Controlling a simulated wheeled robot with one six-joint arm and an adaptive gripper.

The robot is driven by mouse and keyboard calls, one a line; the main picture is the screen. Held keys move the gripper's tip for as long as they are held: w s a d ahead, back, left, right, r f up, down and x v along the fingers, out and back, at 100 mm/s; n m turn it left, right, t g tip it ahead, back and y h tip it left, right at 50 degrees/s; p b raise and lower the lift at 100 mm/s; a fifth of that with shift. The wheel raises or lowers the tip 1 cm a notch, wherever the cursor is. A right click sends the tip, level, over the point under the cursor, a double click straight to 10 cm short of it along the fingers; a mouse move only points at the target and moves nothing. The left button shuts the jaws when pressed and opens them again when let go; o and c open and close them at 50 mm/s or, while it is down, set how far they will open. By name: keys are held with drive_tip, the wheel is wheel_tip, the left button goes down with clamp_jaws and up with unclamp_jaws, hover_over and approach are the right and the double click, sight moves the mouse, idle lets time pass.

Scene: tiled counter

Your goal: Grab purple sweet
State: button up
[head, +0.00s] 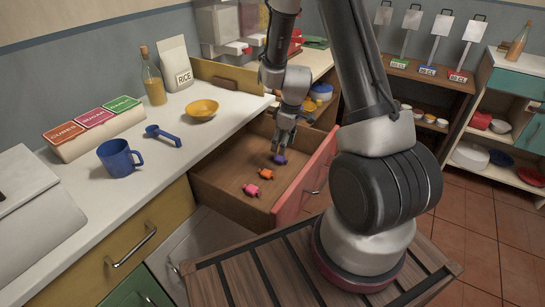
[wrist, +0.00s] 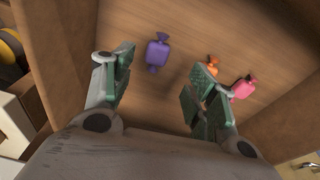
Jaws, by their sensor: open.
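The purple sweet (head: 279,159) lies on the wooden floor of the open drawer (head: 225,186), toward its far end. In the wrist view the purple sweet (wrist: 157,53) lies ahead of the fingertips, between the two fingers and nearer the left one. My gripper (head: 284,143) is open and empty, pointing down into the drawer just above the purple sweet. In the wrist view my gripper (wrist: 160,80) shows both fingers spread apart, with nothing between them touching.
A pink sweet (head: 251,190) and an orange sweet (head: 265,174) lie in the drawer near the purple one; in the wrist view they are by the right finger. The drawer's red front (head: 305,178) and side walls stand around. A blue mug (head: 118,158) and yellow bowl (head: 202,110) stand on the counter.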

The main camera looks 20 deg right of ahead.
sight(280, 157)
drive_tip(key=f, duration=0.2)
drive_tip(key=w+f, duration=0.1)
drive_tip(key=f, duration=0.4)
drive_tip(key=shift+w+a, duration=0.15)
drive_tip(key=shift+a, duration=0.05)
drive_tip(key=c, duration=1)
